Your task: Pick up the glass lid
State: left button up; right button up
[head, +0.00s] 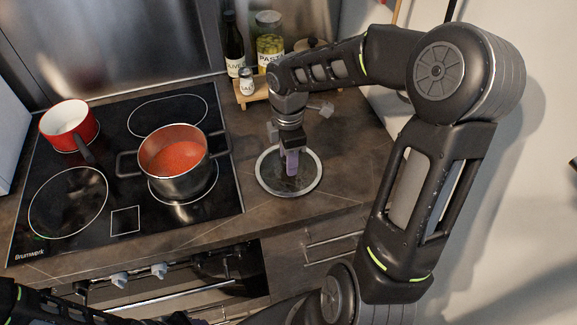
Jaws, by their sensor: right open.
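The glass lid (307,187) lies flat on the dark countertop, right of the cooktop. It is round and see-through with a pale metal rim. My right gripper (292,168) is over the lid, pointing down, with its purplish fingertips at the lid's middle. It is open. The gripper covers the lid's centre, so a knob there is hidden, and I cannot tell whether the fingers touch it. My left arm (40,305) shows only as dark links at the bottom left; its gripper is not in view.
A steel pot of red sauce (178,180) and a red saucepan (69,125) stand on the black cooktop (125,222). A bottle (234,50), a pasta jar (269,45) and a salt shaker (247,82) stand at the back. Counter right of the lid is clear.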

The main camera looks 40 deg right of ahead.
jog(key=shift+c, duration=0.3)
grip_shut()
dwell(0.4)
